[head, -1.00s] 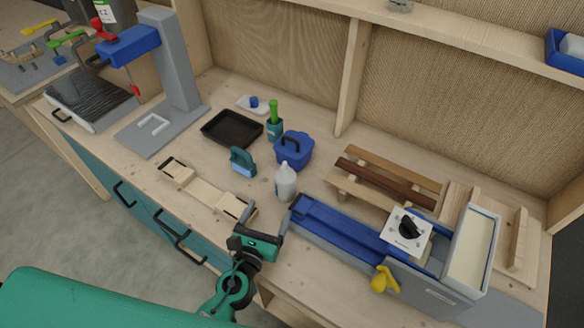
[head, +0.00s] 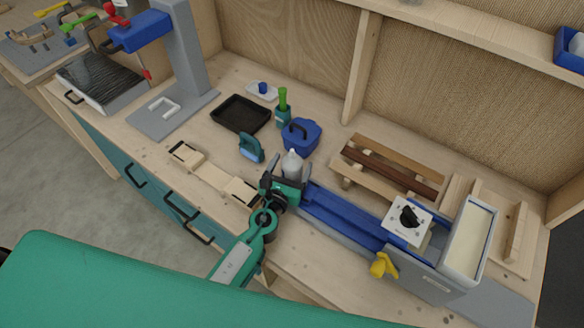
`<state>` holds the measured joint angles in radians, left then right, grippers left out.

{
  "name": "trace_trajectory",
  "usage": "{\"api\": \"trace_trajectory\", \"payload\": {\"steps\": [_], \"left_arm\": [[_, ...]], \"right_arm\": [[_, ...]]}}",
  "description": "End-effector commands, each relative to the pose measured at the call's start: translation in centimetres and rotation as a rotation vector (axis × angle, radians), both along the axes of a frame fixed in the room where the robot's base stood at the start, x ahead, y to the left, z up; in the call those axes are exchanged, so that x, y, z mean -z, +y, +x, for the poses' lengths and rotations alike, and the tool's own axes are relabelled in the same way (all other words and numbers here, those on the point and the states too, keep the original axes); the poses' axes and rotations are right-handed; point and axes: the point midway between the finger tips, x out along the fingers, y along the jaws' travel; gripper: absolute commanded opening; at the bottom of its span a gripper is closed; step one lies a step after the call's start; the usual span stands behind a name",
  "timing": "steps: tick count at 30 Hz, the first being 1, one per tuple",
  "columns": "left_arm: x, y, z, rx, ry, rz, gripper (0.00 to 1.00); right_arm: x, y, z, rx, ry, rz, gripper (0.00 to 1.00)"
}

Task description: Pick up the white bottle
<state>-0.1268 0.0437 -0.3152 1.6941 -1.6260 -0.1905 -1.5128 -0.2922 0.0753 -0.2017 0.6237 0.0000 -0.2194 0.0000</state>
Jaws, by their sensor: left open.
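The white bottle (head: 292,162) stands upright near the middle of the workbench, in front of the blue lidded pot. My left gripper (head: 286,178) is open at the bottle, with its fingers reaching toward the lower part of it. The gripper hides the bottle's lower part, so I cannot tell whether the fingers touch it. My right gripper is not in view.
The blue pot (head: 301,135) stands just behind the bottle. A teal tool (head: 251,148) is to its left, and a long blue rail (head: 345,217) to its right. Wooden blocks (head: 214,177) lie front left. A slatted wooden rack (head: 390,168) stands at right.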

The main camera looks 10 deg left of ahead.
Motion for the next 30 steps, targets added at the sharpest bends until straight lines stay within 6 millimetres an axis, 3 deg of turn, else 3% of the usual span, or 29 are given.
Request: {"api": "trace_trajectory", "payload": {"steps": [6, 14, 22, 30], "left_arm": [[0.0, -0.3, 2.2, 0.0, 0.001, 0.0, 0.78], [0.0, -0.3, 2.4, 0.0, 0.001, 0.0, 0.78], [0.0, -0.3, 2.4, 0.0, 0.001, 0.0, 0.27], [-0.1, -0.3, 2.4, 0.0, 0.0, 0.0, 0.24]], "right_arm": [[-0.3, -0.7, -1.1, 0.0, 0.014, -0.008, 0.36], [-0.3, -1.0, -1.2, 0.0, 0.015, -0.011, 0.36], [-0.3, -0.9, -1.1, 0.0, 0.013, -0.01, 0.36], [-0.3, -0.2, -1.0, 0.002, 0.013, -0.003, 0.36]]}}
